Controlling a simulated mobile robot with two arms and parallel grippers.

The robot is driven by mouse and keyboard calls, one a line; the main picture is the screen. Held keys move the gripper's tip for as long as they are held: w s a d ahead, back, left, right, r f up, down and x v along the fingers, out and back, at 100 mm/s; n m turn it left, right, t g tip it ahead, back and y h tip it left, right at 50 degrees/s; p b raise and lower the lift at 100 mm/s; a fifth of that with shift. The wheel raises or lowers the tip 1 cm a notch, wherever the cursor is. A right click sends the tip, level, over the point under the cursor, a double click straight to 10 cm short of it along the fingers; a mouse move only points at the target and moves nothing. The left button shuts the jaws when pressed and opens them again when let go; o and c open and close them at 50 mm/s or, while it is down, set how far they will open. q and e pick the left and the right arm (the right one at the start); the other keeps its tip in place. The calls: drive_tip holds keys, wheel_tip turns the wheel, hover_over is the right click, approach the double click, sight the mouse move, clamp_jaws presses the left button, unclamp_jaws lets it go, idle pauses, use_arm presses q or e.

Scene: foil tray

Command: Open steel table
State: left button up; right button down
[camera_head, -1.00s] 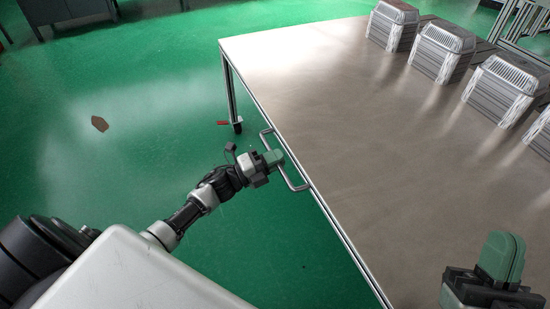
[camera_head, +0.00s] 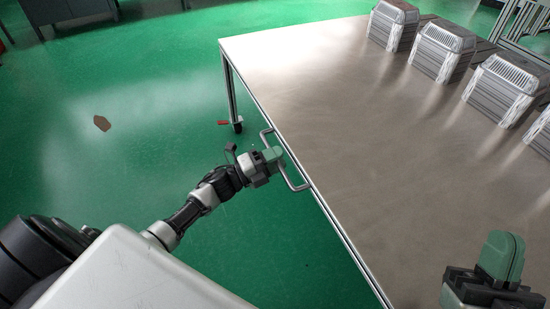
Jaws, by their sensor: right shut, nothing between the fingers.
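The steel table (camera_head: 350,130) has a brushed metal top and fills the right half of the view. A U-shaped metal handle (camera_head: 293,182) sticks out from its left edge. Whether the fingers are closed around the bar is hidden from this angle. My right gripper (camera_head: 500,256) is shut and empty, at the lower right in front of the tabletop.
Several grey ribbed foil tray stacks (camera_head: 442,52) stand along the far right side of the tabletop. A table leg with a red-levered caster (camera_head: 237,126) is at the left corner. The green floor (camera_head: 150,130) left of the table is open, with a small brown patch (camera_head: 102,123).

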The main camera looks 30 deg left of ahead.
use_arm(q)
drive_tip(key=p+v, duration=0.1)
drive_tip(key=v, duration=0.9)
drive_tip(key=shift+s+a+p, duration=0.25)
drive_tip(key=shift+s+p, duration=0.05)
use_arm(e)
drive_tip(key=w+f+g, duration=0.1)
drive_tip(key=g, duration=0.1)
drive_tip(key=w+f+g+h, duration=0.1)
drive_tip(key=w+f+g, duration=0.1)
drive_tip(key=shift+f+h, duration=0.25)
drive_tip(key=shift+h, duration=0.05)
use_arm(q)
drive_tip(key=shift+f, duration=0.1)
